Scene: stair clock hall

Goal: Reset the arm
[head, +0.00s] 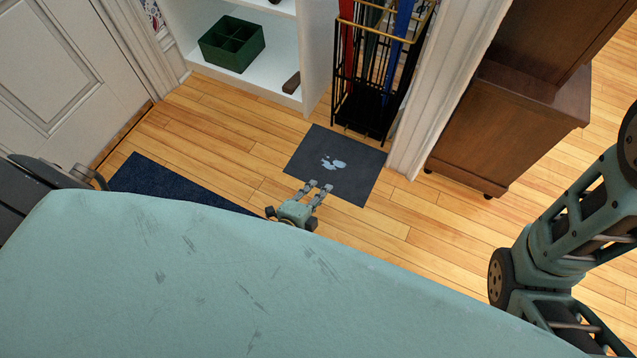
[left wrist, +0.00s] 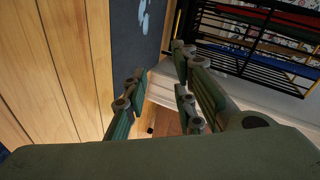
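My left gripper (head: 320,186) shows beyond the edge of my pale green body in the head view. The left forearm is mostly hidden behind my body. My right arm (head: 560,250) is folded up at the right side of the head view, and its gripper is out of the frame.
A black wire stand (head: 378,90) with umbrellas stands behind the mat. A white shelf (head: 262,84) holds a green divided box (head: 231,45) and a small brown block (head: 291,83). A wooden cabinet (head: 480,135) stands right, a dark blue rug (head: 165,185) lies left. Wooden floor between is clear.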

